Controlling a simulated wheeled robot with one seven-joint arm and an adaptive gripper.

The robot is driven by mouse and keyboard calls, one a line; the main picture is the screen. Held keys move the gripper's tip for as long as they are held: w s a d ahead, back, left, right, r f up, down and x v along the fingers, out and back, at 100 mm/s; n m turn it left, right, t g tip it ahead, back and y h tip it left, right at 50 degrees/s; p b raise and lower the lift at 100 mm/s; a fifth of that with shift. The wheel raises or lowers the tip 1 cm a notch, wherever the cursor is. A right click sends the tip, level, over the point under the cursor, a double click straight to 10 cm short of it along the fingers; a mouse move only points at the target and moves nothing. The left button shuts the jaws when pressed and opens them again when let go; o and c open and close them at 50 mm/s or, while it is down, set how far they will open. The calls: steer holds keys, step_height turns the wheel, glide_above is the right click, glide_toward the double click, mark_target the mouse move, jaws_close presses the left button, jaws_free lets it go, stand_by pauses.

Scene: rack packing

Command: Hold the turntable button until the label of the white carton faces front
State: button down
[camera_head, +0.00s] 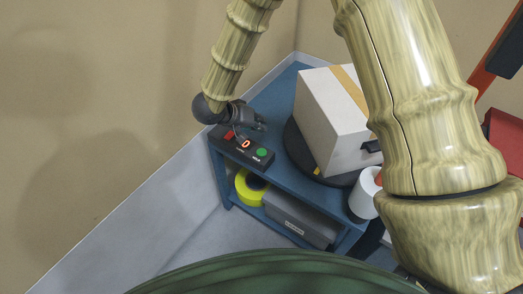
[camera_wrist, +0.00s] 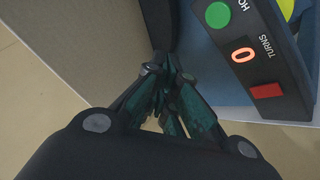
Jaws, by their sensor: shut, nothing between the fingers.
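The white carton (camera_head: 325,110) with a tan tape strip on top sits on a black round turntable (camera_head: 296,150). No label is clear on its visible faces; my arm hides its right part. The black button panel (camera_head: 232,149) stands at the shelf's left end, with a green hold button (camera_head: 262,153), a display reading 0 and a red block. The green button (camera_wrist: 217,14) also shows in the wrist view. My gripper (camera_head: 260,126) is shut and empty, close above the panel and behind the green button. Its fingers (camera_wrist: 163,65) appear apart from the button.
The blue shelf unit (camera_head: 272,178) holds a yellow roll (camera_head: 250,188) and a grey box (camera_head: 297,220) on its lower level. A white roll (camera_head: 362,194) stands by the right front corner. Walls close in behind and left. Red items (camera_head: 505,135) are at far right.

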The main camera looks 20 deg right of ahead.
steer(key=shift+f, duration=0.2)
steer(key=b, duration=0.9)
glide_above(260, 150)
step_height(260, 150, down, 6)
steer(key=shift+f, duration=1.2)
steer(key=shift+f+p, duration=0.85)
steer(key=shift+p, duration=0.15)
stand_by(1.2)
steer(key=shift+r, duration=0.2)
stand_by(2.6)
steer(key=shift+r+p, duration=0.7)
steer(key=shift+p, duration=0.55)
